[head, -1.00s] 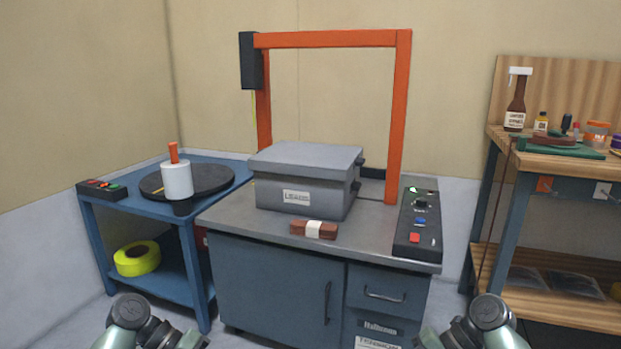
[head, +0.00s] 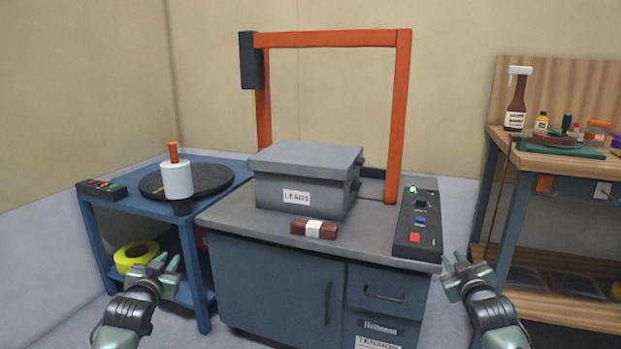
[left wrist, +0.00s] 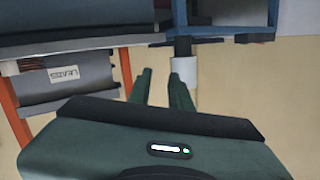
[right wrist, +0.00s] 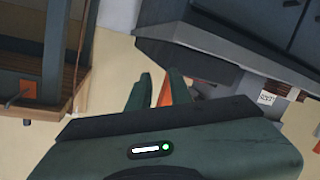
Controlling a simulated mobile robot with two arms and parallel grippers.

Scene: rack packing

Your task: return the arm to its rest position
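My left gripper (head: 164,264) is up in front of the blue side cart, empty and open. Its two fingers stand apart in the left wrist view (left wrist: 160,82). My right gripper (head: 456,261) is raised just right of the grey cabinet's right corner, also empty. Its fingers show a gap in the right wrist view (right wrist: 158,82). Neither gripper touches anything that I can see. Both forearms come in from the bottom edge of the head view.
A grey box labelled LEADS (head: 305,207) sits on the cabinet top (head: 270,232) under an orange frame (head: 398,120). A brown bundle (head: 314,230) and control panel (head: 418,226) are nearby. A blue cart (head: 150,208) stands left, a wooden workbench (head: 560,150) right.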

